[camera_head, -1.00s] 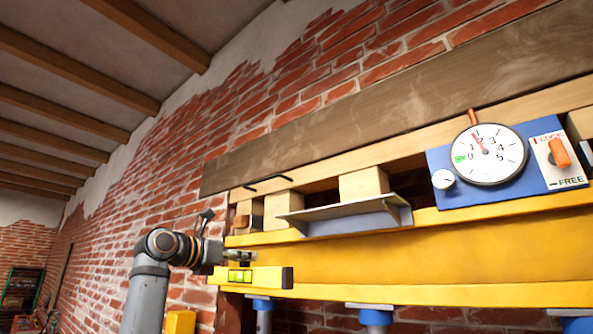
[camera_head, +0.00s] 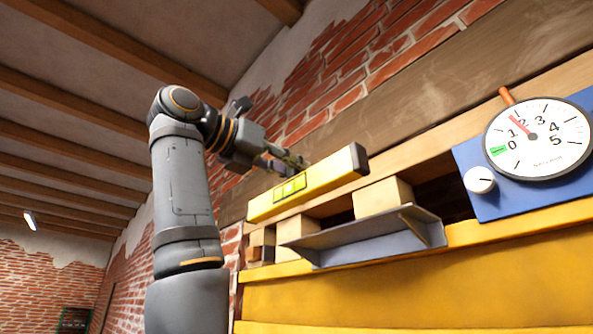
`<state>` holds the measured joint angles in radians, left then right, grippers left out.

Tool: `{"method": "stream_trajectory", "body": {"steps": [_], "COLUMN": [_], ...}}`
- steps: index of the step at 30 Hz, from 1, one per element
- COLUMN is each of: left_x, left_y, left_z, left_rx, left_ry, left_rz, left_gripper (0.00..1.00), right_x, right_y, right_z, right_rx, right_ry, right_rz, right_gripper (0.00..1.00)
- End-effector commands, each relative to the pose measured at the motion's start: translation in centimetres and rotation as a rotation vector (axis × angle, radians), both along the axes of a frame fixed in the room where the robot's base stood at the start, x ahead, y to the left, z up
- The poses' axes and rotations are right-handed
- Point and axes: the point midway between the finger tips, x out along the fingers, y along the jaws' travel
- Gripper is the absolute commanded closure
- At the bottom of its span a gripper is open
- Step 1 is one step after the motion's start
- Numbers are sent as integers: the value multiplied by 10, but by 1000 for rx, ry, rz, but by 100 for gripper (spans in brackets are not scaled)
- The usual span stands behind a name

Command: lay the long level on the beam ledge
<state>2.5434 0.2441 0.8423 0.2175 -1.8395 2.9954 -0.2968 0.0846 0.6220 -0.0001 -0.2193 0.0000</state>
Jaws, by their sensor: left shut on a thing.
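The yellow level (camera_head: 325,178) has a green vial window and a dark end cap. My left gripper (camera_head: 292,162) is shut on it and holds it from behind, near its middle. The level is tilted in the picture, its right end higher, and shows in front of the dark wooden beam (camera_head: 440,115). Below it in the picture is a grey metal ledge (camera_head: 365,238) on the yellow girder; the level looks apart from this ledge. A pale wood strip (camera_head: 425,160) runs under the dark beam, partly hidden by the level. My right gripper is not in view.
Pale wooden blocks (camera_head: 382,196) stand behind the grey ledge. A blue panel with a round dial gauge (camera_head: 538,138) and a white knob (camera_head: 479,180) is at the right. The yellow girder (camera_head: 400,295) fills the lower right. The ledge's top looks bare.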

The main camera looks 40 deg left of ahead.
Motion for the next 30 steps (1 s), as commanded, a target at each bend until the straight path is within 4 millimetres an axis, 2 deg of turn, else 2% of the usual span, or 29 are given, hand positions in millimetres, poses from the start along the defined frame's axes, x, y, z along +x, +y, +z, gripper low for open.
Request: {"method": "stream_trajectory", "body": {"steps": [9,19,30], "left_x": [36,74,117], "left_y": [-3,-6,-9], "left_z": [-3,-7,-12], "left_rx": [1,1,1], "left_ry": [0,-1,0], "left_rz": [-1,-2,-2], "left_gripper": [100,100,100], "right_x": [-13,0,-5], "right_y": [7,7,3], "right_z": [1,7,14], "right_rx": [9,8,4], "right_ry": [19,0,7], "right_rz": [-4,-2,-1], "right_gripper": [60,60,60]}}
